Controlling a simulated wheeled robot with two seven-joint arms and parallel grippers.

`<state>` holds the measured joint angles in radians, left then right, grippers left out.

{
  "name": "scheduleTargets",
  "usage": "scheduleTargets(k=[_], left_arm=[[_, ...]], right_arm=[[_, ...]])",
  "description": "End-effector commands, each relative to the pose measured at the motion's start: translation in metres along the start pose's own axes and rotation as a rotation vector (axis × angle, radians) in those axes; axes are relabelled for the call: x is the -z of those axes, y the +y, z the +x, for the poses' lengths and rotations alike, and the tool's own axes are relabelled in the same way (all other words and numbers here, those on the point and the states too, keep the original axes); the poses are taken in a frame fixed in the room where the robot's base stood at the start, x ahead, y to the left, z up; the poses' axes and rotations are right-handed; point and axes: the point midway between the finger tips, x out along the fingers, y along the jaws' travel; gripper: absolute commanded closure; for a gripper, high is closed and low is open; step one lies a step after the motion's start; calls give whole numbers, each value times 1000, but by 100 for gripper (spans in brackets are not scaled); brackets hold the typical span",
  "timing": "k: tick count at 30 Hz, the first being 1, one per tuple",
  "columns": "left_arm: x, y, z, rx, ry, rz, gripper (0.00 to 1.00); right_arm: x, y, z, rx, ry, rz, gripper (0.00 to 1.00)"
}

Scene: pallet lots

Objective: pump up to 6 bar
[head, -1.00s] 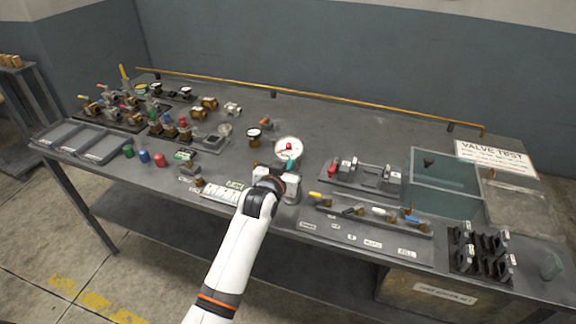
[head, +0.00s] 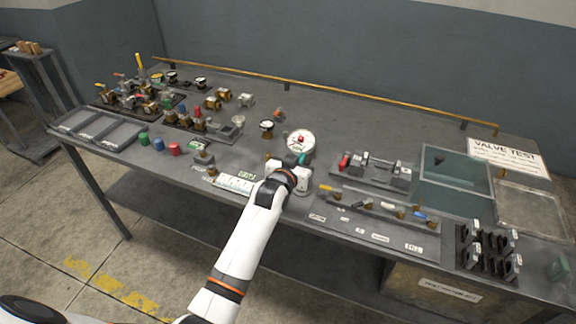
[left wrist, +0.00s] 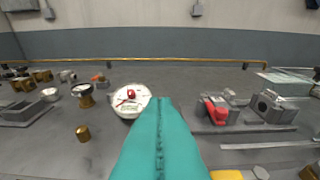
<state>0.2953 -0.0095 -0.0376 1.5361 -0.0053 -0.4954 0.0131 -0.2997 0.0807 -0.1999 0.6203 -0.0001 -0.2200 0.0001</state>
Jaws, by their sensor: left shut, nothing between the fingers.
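A round white pressure gauge (head: 300,140) with a red mark on its face lies on the workbench. It also shows in the left wrist view (left wrist: 128,101), but its reading is too small to tell. My left gripper (head: 303,160) has teal fingers and is just in front of the gauge in the head view. In the left wrist view its fingers (left wrist: 160,108) are pressed together and empty, and cover the gauge's right edge. I cannot tell whether they touch anything. A grey fixture with a red part (head: 345,161) stands to the right. My right gripper is out of view.
A white key strip (head: 235,183) lies left of my left wrist. Brass valves (head: 213,103) and grey trays (head: 115,133) fill the left of the bench. A clear-walled tank (head: 455,178) and black racks (head: 470,262) stand right. The back middle is clear.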

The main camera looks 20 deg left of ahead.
Motion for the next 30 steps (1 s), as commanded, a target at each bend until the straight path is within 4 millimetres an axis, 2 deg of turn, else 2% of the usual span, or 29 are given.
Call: scheduleTargets(k=[1,2,3,9,15,21,30], left_arm=[[-21,1,-2,-1,-2,1,100],[-9,1,-8,-1,0,1,100],[-6,1,-16,0,-2,1,100],[-7,1,-56,0,-5,1,100],[-9,1,-86,0,-6,1,100],[-10,1,-100,0,-6,0,100],[-11,1,-100,0,-6,0,100]], right_arm=[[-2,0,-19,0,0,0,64],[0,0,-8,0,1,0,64],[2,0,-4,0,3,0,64],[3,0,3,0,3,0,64],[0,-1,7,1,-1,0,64],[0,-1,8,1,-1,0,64],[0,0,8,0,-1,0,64]])
